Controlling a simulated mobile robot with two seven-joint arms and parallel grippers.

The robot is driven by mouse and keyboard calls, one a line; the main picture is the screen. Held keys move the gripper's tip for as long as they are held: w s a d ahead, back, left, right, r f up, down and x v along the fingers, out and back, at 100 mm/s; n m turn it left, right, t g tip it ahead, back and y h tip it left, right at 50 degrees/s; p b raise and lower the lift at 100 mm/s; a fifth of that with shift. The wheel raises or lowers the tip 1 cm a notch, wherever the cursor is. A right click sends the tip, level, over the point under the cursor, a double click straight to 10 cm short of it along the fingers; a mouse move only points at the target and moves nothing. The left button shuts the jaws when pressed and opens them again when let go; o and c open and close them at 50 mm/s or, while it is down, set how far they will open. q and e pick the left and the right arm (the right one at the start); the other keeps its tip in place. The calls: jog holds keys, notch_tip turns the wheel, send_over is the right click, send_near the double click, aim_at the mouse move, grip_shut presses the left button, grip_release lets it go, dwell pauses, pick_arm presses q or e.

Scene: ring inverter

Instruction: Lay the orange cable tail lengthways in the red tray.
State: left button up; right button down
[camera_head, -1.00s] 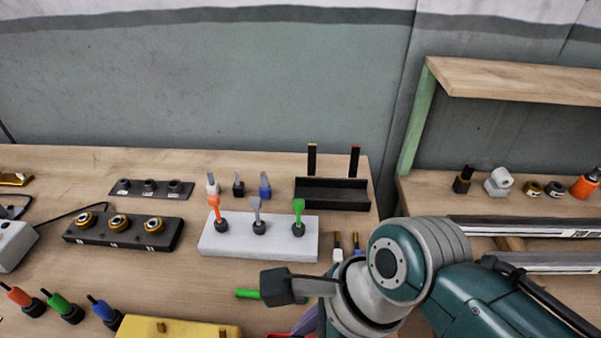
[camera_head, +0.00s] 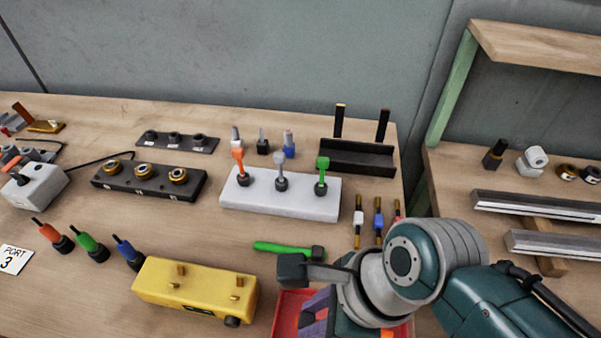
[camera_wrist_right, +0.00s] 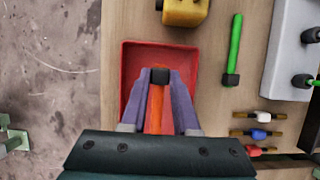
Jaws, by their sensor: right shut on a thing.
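The orange cable tail (camera_wrist_right: 156,113) with its black end (camera_wrist_right: 160,76) is between the purple fingers of my right gripper (camera_wrist_right: 160,92), which is shut on it. In the right wrist view it lies over the red tray (camera_wrist_right: 133,65), black end toward the tray's far part, roughly along the tray's length. I cannot tell whether it touches the tray floor. In the head view the red tray (camera_head: 286,316) is at the bottom, largely covered by my right gripper and wrist. My left gripper is not in view.
A green cable tail (camera_head: 283,249) lies behind the tray. A yellow block (camera_head: 195,287) stands to its left. Small fuse-like parts (camera_head: 378,218) lie to the right. A white block (camera_head: 290,201) with upright plugs and a dark holder (camera_head: 357,158) stand behind.

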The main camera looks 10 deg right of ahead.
jog(key=shift+f+b, duration=1.35)
jog(key=shift+f, duration=1)
jog(key=c, duration=0.6)
grip_release()
jog(key=p+v, duration=0.4)
jog(key=v, duration=0.5)
jog(key=shift+w+a, duration=0.1)
jog(key=shift+d+r, duration=0.25)
jog(key=shift+r, duration=0.2)
